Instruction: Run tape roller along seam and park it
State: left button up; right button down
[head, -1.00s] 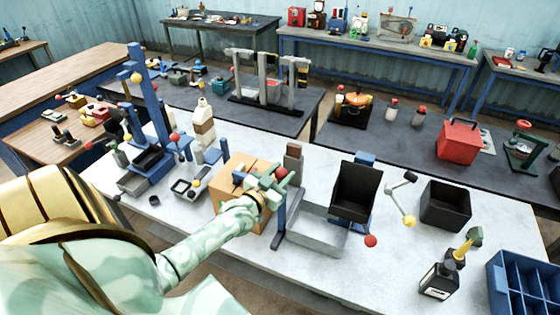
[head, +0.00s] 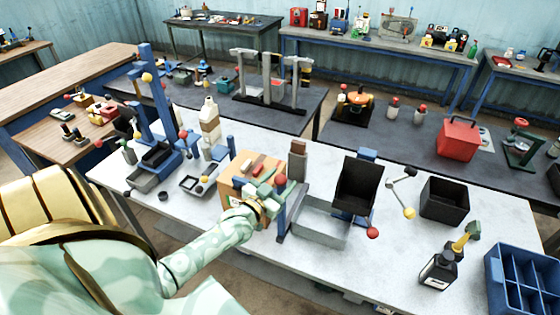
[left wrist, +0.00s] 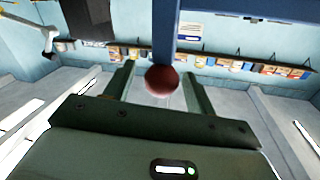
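An orange-brown cardboard box (head: 231,184) stands on the light bench (head: 330,268), partly hidden by my left gripper (head: 268,188). I cannot clearly pick out the tape roller or the seam; a small dark and white piece shows on top of the box. A red ball (head: 280,180) is just beyond the gripper, near a blue post (head: 282,215). In the left wrist view my left fingers (left wrist: 158,88) are apart, with the red ball (left wrist: 161,81) seen between them and a blue bar (left wrist: 165,30) behind. No finger visibly touches the ball. My right gripper is not in view.
Right of the box are a grey tray (head: 321,236), a black tilted bin (head: 357,185), a black open box (head: 444,201), a dark bottle (head: 438,266) and a blue divided crate (head: 522,298). A blue stand (head: 160,105) is on the left. The bench's front centre is fairly clear.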

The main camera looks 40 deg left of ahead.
pick_arm(q)
jog(key=s+d+b, duration=0.1)
jog(key=s, duration=1.5)
jog(key=shift+s+d+b, duration=0.2)
jog(key=shift+d+b, duration=0.15)
jog(key=shift+d, duration=0.05)
